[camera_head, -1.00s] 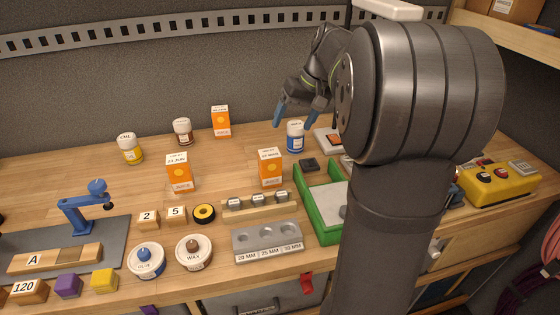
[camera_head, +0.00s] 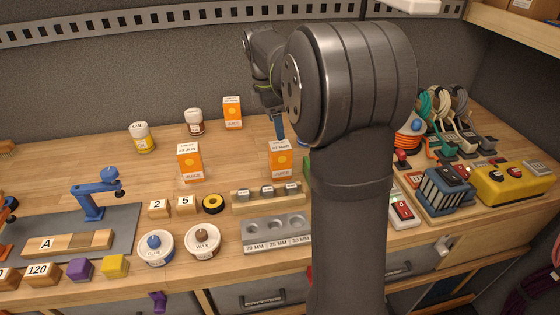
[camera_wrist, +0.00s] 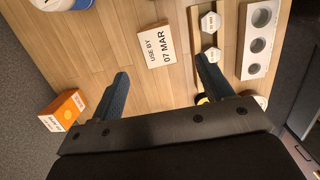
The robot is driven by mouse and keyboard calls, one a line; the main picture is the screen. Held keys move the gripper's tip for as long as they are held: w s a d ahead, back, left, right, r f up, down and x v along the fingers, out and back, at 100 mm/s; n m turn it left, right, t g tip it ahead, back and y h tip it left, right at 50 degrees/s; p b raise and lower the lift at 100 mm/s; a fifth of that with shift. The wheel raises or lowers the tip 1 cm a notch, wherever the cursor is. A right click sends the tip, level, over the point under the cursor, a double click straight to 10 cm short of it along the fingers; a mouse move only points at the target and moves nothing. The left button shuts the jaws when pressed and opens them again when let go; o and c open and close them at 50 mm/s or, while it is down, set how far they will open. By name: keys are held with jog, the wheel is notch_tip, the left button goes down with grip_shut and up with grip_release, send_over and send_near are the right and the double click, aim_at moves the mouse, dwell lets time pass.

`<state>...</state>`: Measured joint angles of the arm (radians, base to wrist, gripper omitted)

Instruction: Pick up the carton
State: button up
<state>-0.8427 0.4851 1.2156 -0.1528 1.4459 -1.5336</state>
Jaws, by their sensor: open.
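Three orange and white juice cartons stand on the wooden bench in the head view. One marked 07 MAR (camera_head: 281,160) is near the middle, one (camera_head: 190,162) is to its left, and one (camera_head: 232,113) is at the back. In the wrist view I look down on the 07 MAR carton's white top (camera_wrist: 157,46), just beyond and between my fingertips. The back carton (camera_wrist: 62,110) lies to the left there. My gripper (camera_wrist: 163,66) is open and empty. In the head view one blue fingertip (camera_head: 279,130) shows just above the 07 MAR carton; my arm hides much of the rest.
A rack with small labelled pieces (camera_head: 267,197) and a grey hole block (camera_head: 275,232) stand in front of the 07 MAR carton. A blue and white jar (camera_wrist: 62,4) is close by. A yellow box (camera_head: 512,184) is at right.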

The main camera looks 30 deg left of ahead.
aim_at(280, 146)
jog(key=f, duration=0.8)
jog(key=shift+w+d, duration=0.4)
jog(key=f, duration=0.5)
jog(key=shift+w+f, duration=0.15)
jog(key=shift+w, duration=0.1)
jog(key=c, duration=1.3)
